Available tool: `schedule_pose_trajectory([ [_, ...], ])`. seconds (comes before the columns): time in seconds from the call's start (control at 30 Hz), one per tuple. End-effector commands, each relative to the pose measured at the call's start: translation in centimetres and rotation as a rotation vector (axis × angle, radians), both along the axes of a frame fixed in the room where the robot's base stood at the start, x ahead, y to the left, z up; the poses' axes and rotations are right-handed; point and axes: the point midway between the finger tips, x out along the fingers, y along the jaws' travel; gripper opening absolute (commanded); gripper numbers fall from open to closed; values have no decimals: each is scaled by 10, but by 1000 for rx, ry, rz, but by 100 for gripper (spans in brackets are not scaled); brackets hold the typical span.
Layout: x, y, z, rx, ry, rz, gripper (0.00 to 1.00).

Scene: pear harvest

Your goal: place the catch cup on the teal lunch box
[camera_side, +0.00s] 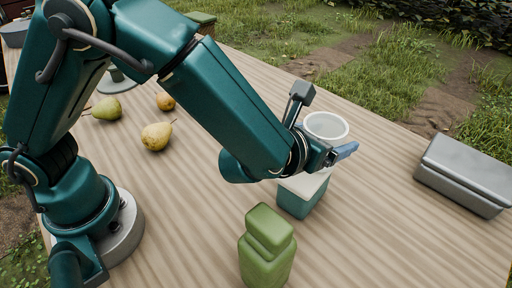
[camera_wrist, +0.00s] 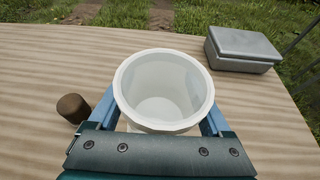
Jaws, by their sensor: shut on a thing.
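The catch cup (camera_side: 326,126) is a white, round, open-topped cup. It stands upright and looks empty inside in the wrist view (camera_wrist: 163,85). My gripper (camera_side: 338,154) is shut on it, with a blue finger on each side of the cup in the wrist view (camera_wrist: 160,118). The teal lunch box (camera_side: 300,200) has a pale lid and sits on the table below my gripper in the side view. My wrist partly covers it, and I cannot tell whether the cup touches the lid. The lunch box is not distinguishable in the wrist view.
A grey lidded box (camera_side: 468,173) lies at the right table edge. A green bottle-like container (camera_side: 266,245) stands in front of the lunch box. Several pears (camera_side: 157,136) lie at the left. A brown cylinder (camera_wrist: 73,108) stands left of the cup. Table between cup and grey box is clear.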

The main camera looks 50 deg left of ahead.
Motion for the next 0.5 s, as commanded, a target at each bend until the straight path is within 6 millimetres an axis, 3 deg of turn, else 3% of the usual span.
schedule_pose_trajectory([
  [0.3,0,0,-2,1,-1,0,29],
  [0.33,0,0,-2,1,-1,0,86],
  [0.37,0,0,-2,1,-1,0,98],
  [0.5,0,0,-2,0,-1,0,100],
])
